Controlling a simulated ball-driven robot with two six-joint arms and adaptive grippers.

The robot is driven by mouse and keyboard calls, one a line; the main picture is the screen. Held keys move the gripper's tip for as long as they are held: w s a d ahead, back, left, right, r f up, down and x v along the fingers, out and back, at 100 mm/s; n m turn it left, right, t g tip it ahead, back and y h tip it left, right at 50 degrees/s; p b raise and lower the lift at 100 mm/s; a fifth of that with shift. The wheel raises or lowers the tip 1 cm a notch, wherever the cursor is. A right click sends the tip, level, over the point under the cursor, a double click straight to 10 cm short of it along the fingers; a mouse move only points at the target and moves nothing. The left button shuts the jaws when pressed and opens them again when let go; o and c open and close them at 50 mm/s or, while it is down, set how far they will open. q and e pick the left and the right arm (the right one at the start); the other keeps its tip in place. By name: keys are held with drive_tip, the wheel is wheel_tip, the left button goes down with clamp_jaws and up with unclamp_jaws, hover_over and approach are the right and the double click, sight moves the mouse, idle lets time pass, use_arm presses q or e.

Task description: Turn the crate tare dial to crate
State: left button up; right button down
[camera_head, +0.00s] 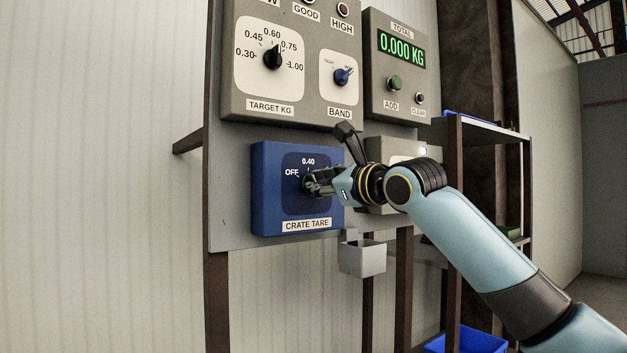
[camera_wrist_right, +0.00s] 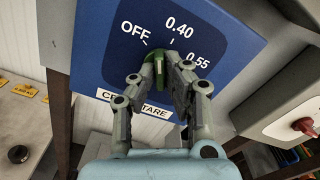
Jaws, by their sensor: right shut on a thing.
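The blue crate tare box (camera_head: 264,212) is on the grey board, labelled CRATE TARE. Its face reads OFF, 0.40 and, in the right wrist view, 0.55; no mark reading "crate" shows. The green dial knob (camera_wrist_right: 148,74) is in the middle of this face, partly hidden by my fingers. My right gripper (camera_head: 309,184) reaches it from the right, and in the right wrist view its fingers (camera_wrist_right: 164,78) are shut on the knob. The knob appears to point up between OFF and 0.40, but its exact setting is hard to tell. My left gripper is not in view.
Above is the target panel (camera_head: 232,92) with a black knob and a blue band knob. The total display box (camera_head: 376,101) reads 0.000 KG. A small grey box (camera_head: 362,260) juts out below right of the dial. A shelf with a blue bin (camera_head: 470,341) stands right.

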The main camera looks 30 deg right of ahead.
drive_tip(key=shift+f, duration=0.1)
drive_tip(key=shift+m+p, duration=1)
drive_tip(key=c, duration=1.3)
unclamp_jaws()
drive_tip(key=shift+r, duration=0.3)
wheel_tip(320, 180, up, 10)
drive_tip(key=shift+f, duration=0.25)
